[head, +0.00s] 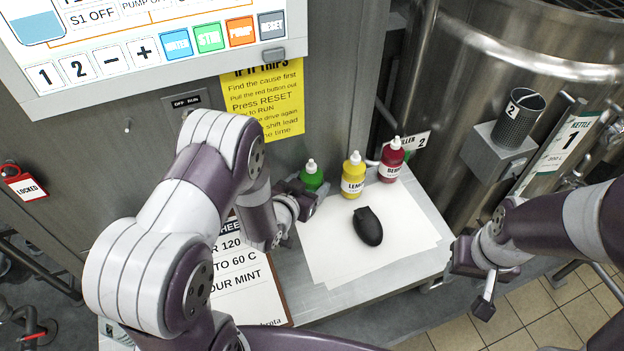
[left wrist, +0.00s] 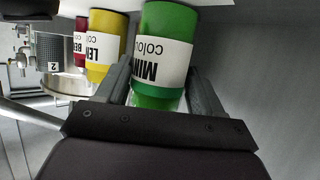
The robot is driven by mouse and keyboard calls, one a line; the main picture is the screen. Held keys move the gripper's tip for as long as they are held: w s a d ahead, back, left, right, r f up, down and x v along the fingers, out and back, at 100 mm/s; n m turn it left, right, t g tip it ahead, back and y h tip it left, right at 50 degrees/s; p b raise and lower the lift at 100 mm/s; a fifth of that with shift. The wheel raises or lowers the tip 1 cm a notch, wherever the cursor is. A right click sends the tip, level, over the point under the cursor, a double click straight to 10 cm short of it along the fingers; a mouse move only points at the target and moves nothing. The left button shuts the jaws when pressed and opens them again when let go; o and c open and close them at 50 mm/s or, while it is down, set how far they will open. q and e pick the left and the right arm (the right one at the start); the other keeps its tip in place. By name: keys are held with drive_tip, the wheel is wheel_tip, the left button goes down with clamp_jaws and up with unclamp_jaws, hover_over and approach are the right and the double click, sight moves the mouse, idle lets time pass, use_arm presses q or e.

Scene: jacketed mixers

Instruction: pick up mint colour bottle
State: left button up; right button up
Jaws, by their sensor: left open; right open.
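The mint colour bottle (head: 312,176) is green with a white cap and stands at the back of the small table, left of the yellow bottle. In the left wrist view the green bottle (left wrist: 163,55), with its "MINT colour" label, is between the two fingers of my left gripper (left wrist: 160,90). My left gripper (head: 300,200) is open around the bottle's body in the head view, partly hiding it. I cannot tell whether the fingers touch it. My right gripper (head: 476,285) is open and empty, right of the table.
A yellow bottle (head: 353,175) and a red bottle (head: 391,160) stand right of the green one. A black mouse-like object (head: 368,226) lies on white sheets (head: 330,250). A clipboard (head: 262,290) lies at the left. A steel kettle (head: 470,90) stands behind at right.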

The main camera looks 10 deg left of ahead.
sight(310, 179)
use_arm(q)
drive_tip(key=shift+s, duration=0.15)
drive_tip(key=c, duration=0.9)
drive_tip(key=shift+o, duration=0.2)
drive_tip(key=shift+r+b, duration=0.2)
drive_tip(key=shift+b, duration=0.35)
drive_tip(key=r+b, duration=0.1)
drive_tip(key=r, duration=0.5)
drive_tip(key=shift+s+d+r+b, duration=0.2)
drive_tip(key=shift+r+b, duration=0.2)
drive_tip(key=s+d+b, duration=0.2)
drive_tip(key=s+d, duration=0.3)
drive_tip(key=s, duration=0.3)
drive_tip(key=s+d+b, duration=0.1)
drive_tip(key=s+d, duration=0.4)
drive_tip(key=s, duration=0.3)
drive_tip(key=shift+d+b, duration=0.4)
